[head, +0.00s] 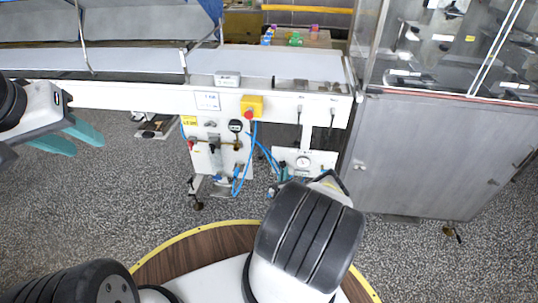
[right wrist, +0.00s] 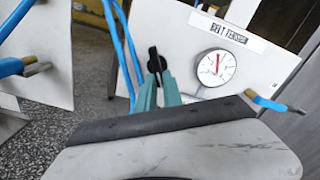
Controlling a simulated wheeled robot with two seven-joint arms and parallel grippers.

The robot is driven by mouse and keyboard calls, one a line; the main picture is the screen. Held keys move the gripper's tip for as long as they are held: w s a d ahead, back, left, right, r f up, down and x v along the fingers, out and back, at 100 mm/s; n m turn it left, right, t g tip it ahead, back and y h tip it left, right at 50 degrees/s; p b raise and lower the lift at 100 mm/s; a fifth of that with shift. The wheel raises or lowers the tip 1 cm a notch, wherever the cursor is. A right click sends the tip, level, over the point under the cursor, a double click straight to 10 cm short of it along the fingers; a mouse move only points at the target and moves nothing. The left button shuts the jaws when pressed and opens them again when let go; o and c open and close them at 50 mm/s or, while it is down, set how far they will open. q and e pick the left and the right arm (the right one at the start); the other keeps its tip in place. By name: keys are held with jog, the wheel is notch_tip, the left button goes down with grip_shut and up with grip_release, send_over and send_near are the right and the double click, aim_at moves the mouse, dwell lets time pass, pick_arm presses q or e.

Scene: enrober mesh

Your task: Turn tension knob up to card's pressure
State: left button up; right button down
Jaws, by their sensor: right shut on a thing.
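The black tension knob (right wrist: 155,62) sits on a white panel, left of a round white gauge (right wrist: 215,67) under a belt-tension label (right wrist: 228,33). A red line near the gauge's top shows; the figures are too small to read. My right gripper (right wrist: 159,88) has its teal fingers shut on the knob, hiding part of it. In the head view the gauge (head: 303,162) is on the low panel, and my arm partly covers that gripper. A white card (head: 207,101) is on the conveyor frame; its writing is unclear. My left gripper (head: 90,148) is open and empty at the left.
Blue hoses (head: 243,165) hang beside the panel, and a hose fitting (right wrist: 265,102) sticks out right of the gauge. A yellow box with a red button (head: 251,106) is above. A grey cabinet (head: 430,150) stands right. Open floor lies left.

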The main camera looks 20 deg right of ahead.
jog(key=shift+a+f, duration=0.1)
jog(key=shift+a, duration=0.05)
dwell(0.3)
jog(key=c, duration=1.5)
grip_release()
jog(key=v, duration=0.7)
jog(key=shift+s+a, duration=0.15)
jog(key=shift+s, duration=0.25)
